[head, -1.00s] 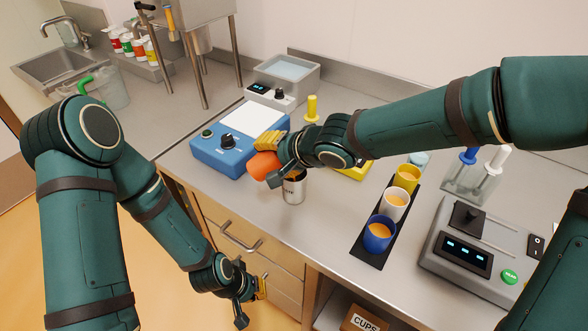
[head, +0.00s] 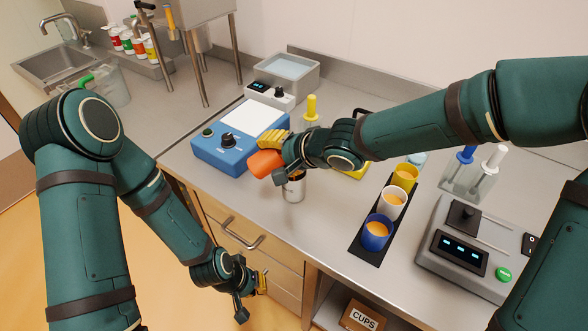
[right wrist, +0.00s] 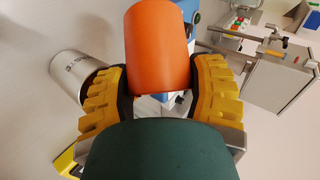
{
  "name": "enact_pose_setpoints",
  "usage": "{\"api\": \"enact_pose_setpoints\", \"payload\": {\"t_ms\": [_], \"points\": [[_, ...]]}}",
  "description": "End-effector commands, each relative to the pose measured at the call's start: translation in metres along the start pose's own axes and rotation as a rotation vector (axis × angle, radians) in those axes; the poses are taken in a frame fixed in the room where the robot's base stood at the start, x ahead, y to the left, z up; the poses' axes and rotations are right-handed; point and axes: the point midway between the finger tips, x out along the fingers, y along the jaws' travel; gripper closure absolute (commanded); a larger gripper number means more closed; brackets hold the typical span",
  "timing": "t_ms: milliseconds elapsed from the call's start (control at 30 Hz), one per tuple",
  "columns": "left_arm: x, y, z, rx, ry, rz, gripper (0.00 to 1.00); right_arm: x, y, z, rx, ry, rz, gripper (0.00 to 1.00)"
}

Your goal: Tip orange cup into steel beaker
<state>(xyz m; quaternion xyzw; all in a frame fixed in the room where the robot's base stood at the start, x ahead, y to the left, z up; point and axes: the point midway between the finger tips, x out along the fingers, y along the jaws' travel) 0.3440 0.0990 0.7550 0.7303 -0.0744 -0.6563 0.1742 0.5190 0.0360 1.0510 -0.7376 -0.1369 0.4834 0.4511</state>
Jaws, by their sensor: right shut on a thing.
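The orange cup (head: 265,163) is held by my right gripper (head: 279,157), whose yellow fingers are shut on it. The cup is tilted onto its side, just above and left of the steel beaker's mouth. The steel beaker (head: 294,190) stands upright on the counter, its rim partly hidden by the gripper. In the right wrist view the cup (right wrist: 160,45) sits between both yellow fingers (right wrist: 160,90), with the beaker (right wrist: 78,76) to its left. The inside of the cup is hidden. My left gripper (head: 252,296) hangs low before the drawers, its opening unclear.
A blue device (head: 222,150) with a white top stands behind and left of the beaker. A black strip (head: 359,243) with blue, white and yellow cups lies to the right. A grey device (head: 462,262) stands farther right. Bare counter (head: 325,215) lies right of the beaker.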

Motion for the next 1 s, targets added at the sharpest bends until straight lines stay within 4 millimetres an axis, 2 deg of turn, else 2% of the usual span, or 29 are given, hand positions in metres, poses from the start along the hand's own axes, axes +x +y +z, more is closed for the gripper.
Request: {"api": "enact_pose_setpoints", "payload": {"t_ms": [1000], "points": [[-0.0075,0.0028,-0.0002,-0.001,-0.001,0.000,1.00,-0.0026,-0.0009,-0.0021,0.073,-0.043,-0.073,0.80]]}}
